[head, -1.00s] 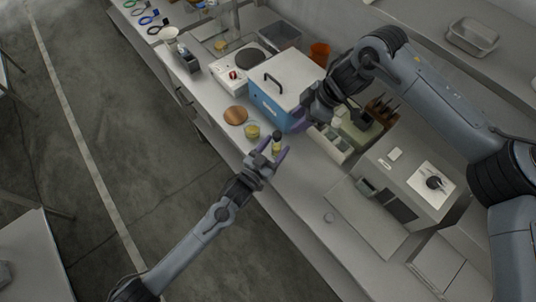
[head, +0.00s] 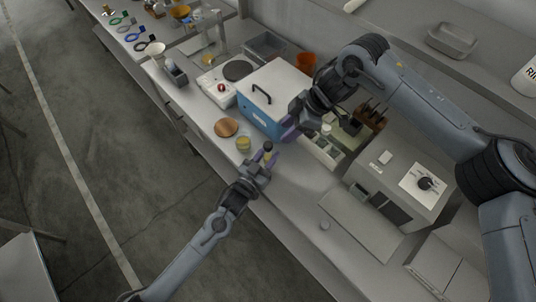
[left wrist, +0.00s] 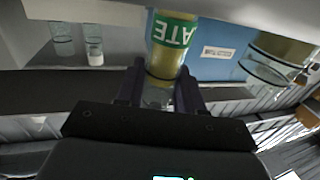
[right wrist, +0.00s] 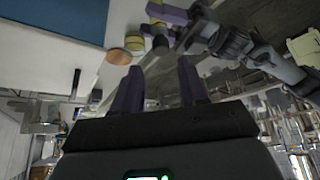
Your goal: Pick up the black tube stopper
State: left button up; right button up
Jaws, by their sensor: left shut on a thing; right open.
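My left gripper (head: 264,160) is shut on a small tube of yellowish liquid (left wrist: 170,50) with a green label, seen between its fingers in the left wrist view. The black tube stopper (head: 268,145) shows as a dark cap at the tube's top in the head view. It is out of sight in the left wrist view. My right gripper (head: 291,130) is open beside the blue box, above and right of the stopper. In the right wrist view its fingers (right wrist: 158,88) are apart with nothing between them, and my left gripper shows beyond them.
A blue box with a pale lid (head: 271,94) stands behind the tube. A yellow jar (head: 243,144) and a round wooden disc (head: 226,127) are to its left. A pale tray (head: 323,152) and a grey instrument (head: 398,184) are to the right. The bench's front edge is close.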

aim_at(267, 143)
dwell(0.3)
jog(key=o, duration=0.3)
jog(key=shift+a+f+m+t+h, duration=0.35)
jog(key=shift+a+f+m, duration=0.6)
jog(key=shift+f, duration=0.2)
jog(key=shift+a+f+m+t+h, duration=0.3)
jog(key=shift+a+f+m+t, duration=0.1)
jog(key=shift+a+f+m, duration=0.6)
jog(key=shift+a+f+m+t+h, duration=0.35)
jog(key=shift+a+f+m, duration=0.4)
jog(key=shift+f+m, duration=0.45)
